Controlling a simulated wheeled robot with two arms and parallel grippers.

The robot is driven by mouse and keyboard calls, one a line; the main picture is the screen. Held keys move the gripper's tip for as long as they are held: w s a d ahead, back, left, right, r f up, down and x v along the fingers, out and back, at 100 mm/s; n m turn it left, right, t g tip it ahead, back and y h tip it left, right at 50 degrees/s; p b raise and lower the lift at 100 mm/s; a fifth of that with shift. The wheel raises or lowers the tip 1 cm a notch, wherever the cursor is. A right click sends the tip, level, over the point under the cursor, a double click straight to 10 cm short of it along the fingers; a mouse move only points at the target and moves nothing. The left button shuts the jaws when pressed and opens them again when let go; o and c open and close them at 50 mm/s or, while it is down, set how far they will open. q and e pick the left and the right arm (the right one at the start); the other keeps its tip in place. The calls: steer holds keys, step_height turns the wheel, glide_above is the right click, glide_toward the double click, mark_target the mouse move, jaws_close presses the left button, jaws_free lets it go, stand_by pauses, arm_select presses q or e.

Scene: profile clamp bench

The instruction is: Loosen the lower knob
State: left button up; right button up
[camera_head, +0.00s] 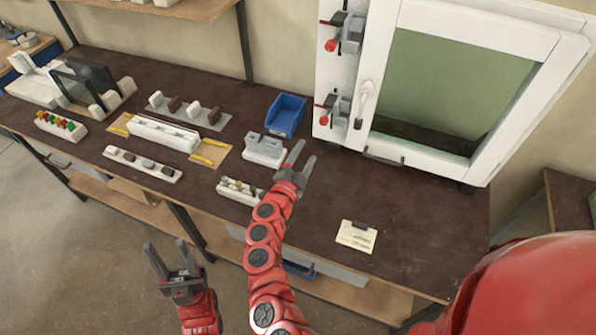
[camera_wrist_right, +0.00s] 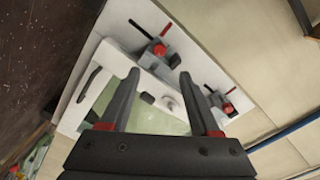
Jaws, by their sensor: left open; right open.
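A white cabinet (camera_head: 350,85) carries two grey clamps on its left side panel, one above the other. The lower clamp (camera_head: 338,107) has a red knob (camera_head: 322,120) and a red-tipped lever. The upper clamp (camera_head: 350,32) has a similar red knob (camera_head: 330,45). In the right wrist view, the lower knob (camera_wrist_right: 158,50) appears beyond the fingers, and the upper knob (camera_wrist_right: 229,108) lies to its right. My right gripper (camera_head: 300,155) is open and empty above the bench, left of the lower clamp and apart from it. My left gripper (camera_head: 166,260) is open and empty in front of the bench.
A blue bin (camera_head: 285,115) and a grey-white block (camera_head: 264,150) stand near my right gripper. Several racks and fixtures fill the left of the bench. A white door handle (camera_head: 365,95) juts out beside the lower clamp. A note card (camera_head: 356,236) lies on otherwise clear bench at the front right.

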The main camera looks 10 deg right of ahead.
steer(key=shift+b+v, duration=0.5)
steer(key=shift+v, duration=1.8)
